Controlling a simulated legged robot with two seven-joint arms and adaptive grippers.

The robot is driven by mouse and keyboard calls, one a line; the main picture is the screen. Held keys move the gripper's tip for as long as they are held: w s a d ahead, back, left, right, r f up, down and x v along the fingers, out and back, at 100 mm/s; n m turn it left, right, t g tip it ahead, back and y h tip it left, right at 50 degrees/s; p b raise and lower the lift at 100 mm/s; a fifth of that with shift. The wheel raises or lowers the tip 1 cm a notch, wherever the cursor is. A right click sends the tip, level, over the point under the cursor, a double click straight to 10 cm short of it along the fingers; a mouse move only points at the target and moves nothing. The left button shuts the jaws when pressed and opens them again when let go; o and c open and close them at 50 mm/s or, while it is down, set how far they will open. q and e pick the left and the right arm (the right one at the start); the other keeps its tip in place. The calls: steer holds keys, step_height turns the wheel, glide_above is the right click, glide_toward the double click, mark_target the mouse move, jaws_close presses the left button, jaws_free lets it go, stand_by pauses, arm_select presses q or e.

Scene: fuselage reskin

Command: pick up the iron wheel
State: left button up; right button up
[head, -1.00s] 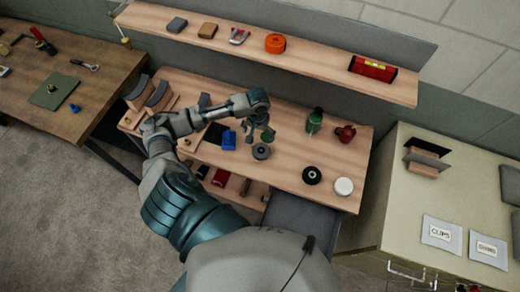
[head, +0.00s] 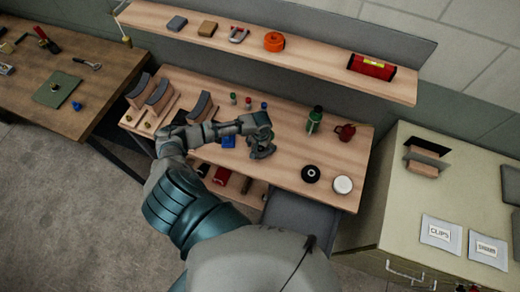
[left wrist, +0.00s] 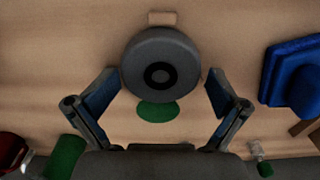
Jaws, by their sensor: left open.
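The iron wheel (left wrist: 160,68), a dark grey disc with a black hub, lies on the wooden bench in the left wrist view. My left gripper (left wrist: 160,97) is open, with one finger on each side of the wheel's near part. I cannot tell whether the fingers touch it. In the head view my left gripper (head: 262,152) is low over the bench and hides the wheel. A flat green disc (left wrist: 158,111) shows just below the wheel in the wrist view. My right gripper is not in view.
A blue object (left wrist: 292,75) lies right of the wheel in the wrist view. A black disc (head: 311,174), a white disc (head: 343,185), a green bottle (head: 314,121) and a red pot (head: 346,132) stand right on the bench. A shelf (head: 320,66) runs behind.

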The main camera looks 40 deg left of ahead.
mark_target(261, 148)
arm_select(q)
steer(key=shift+s+d+f, duration=0.1)
steer(key=shift+s+d, duration=0.05)
steer(key=shift+d, duration=0.15)
steer(key=shift+c, duration=1.2)
steer(key=c, duration=0.8)
steer(key=shift+a, duration=0.25)
steer(key=c, duration=0.4)
steer(key=shift+a, duration=0.15)
steer(key=shift+c, duration=1)
steer(key=shift+a, duration=0.1)
steer(key=shift+r, duration=0.35)
steer(key=r, duration=0.3)
steer(key=shift+w, duration=0.2)
steer(key=s+d+r, duration=0.1)
steer(key=s+d, duration=0.8)
steer(key=s, duration=0.4)
steer(key=shift+s+d+r, duration=0.15)
steer(key=shift+s+r, duration=0.05)
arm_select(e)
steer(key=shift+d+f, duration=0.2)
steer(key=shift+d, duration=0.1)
